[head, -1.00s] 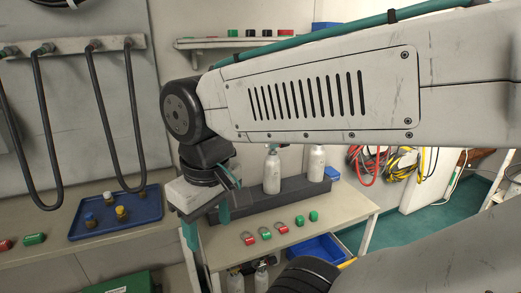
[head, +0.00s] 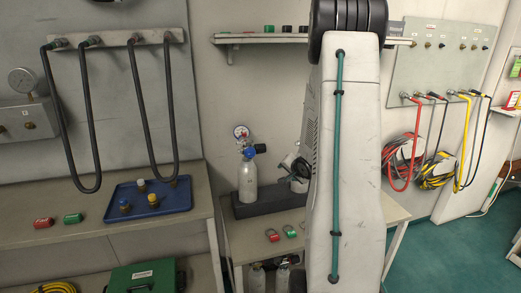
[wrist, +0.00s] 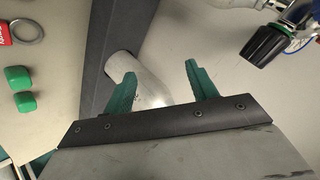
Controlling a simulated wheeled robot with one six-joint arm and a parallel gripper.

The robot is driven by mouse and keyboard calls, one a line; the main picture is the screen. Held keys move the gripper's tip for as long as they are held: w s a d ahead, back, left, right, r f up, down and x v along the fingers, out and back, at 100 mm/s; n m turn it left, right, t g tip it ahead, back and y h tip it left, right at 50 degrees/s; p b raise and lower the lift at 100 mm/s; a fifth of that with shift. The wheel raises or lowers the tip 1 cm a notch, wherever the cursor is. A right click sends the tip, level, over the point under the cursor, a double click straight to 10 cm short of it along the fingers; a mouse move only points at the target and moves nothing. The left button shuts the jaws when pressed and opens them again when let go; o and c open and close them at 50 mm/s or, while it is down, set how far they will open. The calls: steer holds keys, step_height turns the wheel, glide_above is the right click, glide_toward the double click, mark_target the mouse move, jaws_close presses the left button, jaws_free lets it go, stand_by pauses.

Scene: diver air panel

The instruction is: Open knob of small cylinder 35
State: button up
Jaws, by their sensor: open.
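In the head view a small pale cylinder (head: 248,182) stands upright in a dark block (head: 262,206), with a blue fitting, a dark knob (head: 260,148) and a round gauge (head: 241,131) on top. A second cylinder (head: 299,185) is partly hidden by my arm. No cylinder number is legible. In the wrist view my gripper (wrist: 160,70) is open, its green fingers apart. A pale cylinder (wrist: 150,88) shows between and beyond them; contact cannot be told. A ribbed black knob (wrist: 264,44) on a metal valve is at upper right, clear of the fingers.
A blue tray (head: 148,208) with several small fittings lies on the left bench. Hoses (head: 440,165) hang at right. My arm blocks much of the head view's middle.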

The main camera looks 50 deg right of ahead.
mark_target(263, 148)
steer(key=w+r+m+t, duration=0.1)
steer(key=w+r+t, duration=0.1)
steer(key=w, duration=0.2)
steer(key=w+r+m+t+y, duration=0.1)
steer(key=w+r+t, duration=0.1)
steer(key=w+t, duration=0.1)
steer(key=w+r+m+t+y, duration=0.1)
steer(key=w+m+t, duration=0.1)
steer(key=w, duration=0.3)
steer(key=shift+w+a+r+t, duration=0.2)
steer(key=shift+w+r+t, duration=0.2)
steer(key=c, duration=1)
